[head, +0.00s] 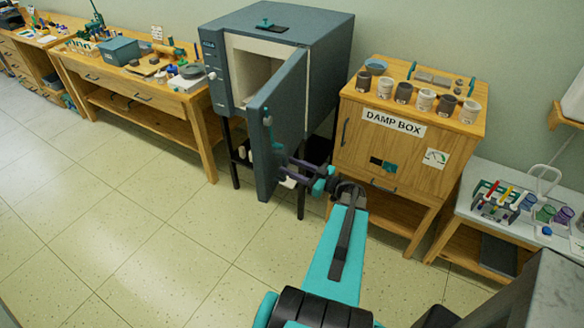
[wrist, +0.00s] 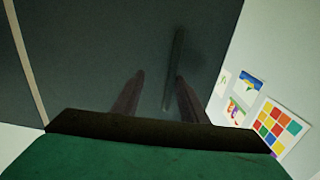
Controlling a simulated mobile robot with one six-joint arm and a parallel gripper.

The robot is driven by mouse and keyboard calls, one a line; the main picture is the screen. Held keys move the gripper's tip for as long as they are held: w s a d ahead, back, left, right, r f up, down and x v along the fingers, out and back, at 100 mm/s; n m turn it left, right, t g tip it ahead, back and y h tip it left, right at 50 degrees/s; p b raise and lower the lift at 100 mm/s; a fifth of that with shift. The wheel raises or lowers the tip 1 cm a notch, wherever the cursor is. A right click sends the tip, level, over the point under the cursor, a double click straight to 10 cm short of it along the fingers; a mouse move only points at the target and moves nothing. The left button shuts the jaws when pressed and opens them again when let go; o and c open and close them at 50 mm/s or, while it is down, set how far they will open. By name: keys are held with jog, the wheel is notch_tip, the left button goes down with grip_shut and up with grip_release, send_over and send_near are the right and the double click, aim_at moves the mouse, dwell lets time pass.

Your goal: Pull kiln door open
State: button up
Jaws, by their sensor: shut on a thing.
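The kiln (head: 328,48) is a blue-grey box on dark legs against the wall. Its door (head: 283,112) stands well open, swung out toward the room, and part of the pale chamber (head: 255,72) shows. My gripper (head: 285,169) is at the lower part of the door's outer face, shut on the door handle. In the wrist view the dark door (wrist: 90,60) fills much of the picture. The slim handle (wrist: 175,62) runs between the two fingers (wrist: 160,78). The exact contact is dark and hard to see.
A wooden damp box (head: 385,155) with several cups on top stands close right of my gripper. A wooden workbench (head: 180,105) stands left of the kiln. A side table (head: 465,205) with a tool rack is at the right. The tiled floor (head: 130,220) is clear at left.

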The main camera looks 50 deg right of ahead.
jog(key=s+d+b, duration=0.2)
jog(key=s+b, duration=0.2)
jog(key=s, duration=0.9)
jog(key=shift+s+b, duration=0.25)
jog(key=shift+b, duration=0.1)
dwell(0.4)
